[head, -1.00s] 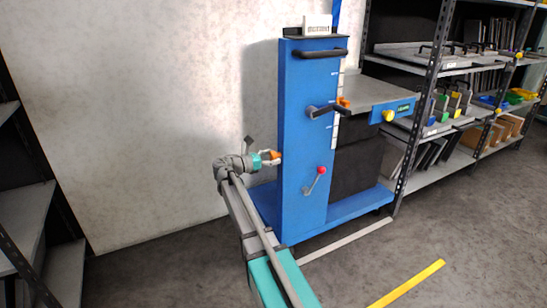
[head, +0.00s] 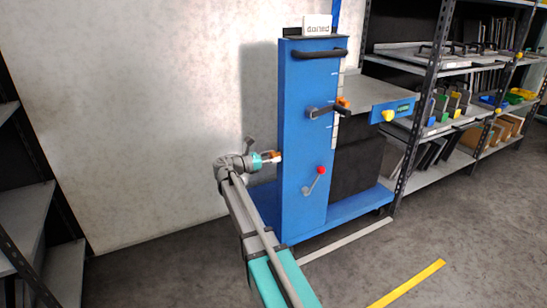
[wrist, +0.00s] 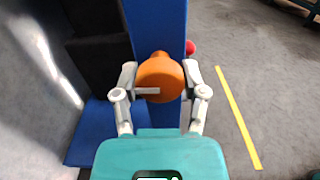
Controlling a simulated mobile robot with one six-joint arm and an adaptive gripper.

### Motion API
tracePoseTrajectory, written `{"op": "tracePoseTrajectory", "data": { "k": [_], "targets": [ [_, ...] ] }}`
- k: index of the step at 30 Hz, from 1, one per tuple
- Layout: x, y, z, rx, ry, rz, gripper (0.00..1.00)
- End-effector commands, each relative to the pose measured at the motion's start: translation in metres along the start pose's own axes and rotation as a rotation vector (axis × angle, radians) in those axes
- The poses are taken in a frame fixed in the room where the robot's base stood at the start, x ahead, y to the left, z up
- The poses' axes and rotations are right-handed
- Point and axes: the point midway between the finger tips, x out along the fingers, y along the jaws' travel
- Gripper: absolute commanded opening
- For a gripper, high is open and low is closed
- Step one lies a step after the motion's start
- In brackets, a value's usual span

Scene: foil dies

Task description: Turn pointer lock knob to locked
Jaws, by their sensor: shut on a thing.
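The orange round knob (wrist: 160,76) is on the near side face of the blue column, with a white pointer line on its face. In the wrist view the line lies level and points left from the middle. My gripper (wrist: 160,85) has one finger on each side of the knob and is shut on it. In the head view my gripper (head: 275,157) is at the column's left side, and only a little of the orange knob (head: 267,153) shows by the fingers. Any marks around the knob are hidden or too small to read.
The blue lift (head: 303,190) has a black handle (head: 320,54), a dark crank (head: 325,110) and a red-tipped lever (head: 320,171). Its grey table (head: 380,92) is at the right. Loaded shelving stands behind. Floor in front is open.

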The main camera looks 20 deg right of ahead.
Motion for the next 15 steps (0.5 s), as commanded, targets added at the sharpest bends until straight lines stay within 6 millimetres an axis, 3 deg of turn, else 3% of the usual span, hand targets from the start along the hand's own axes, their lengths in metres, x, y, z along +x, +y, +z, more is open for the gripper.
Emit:
{"op": "tracePoseTrajectory", "data": {
  "k": [15],
  "targets": [
    [-0.0033,0.0,-0.0006,0.292,0.003,0.002,0.08]
  ]
}}
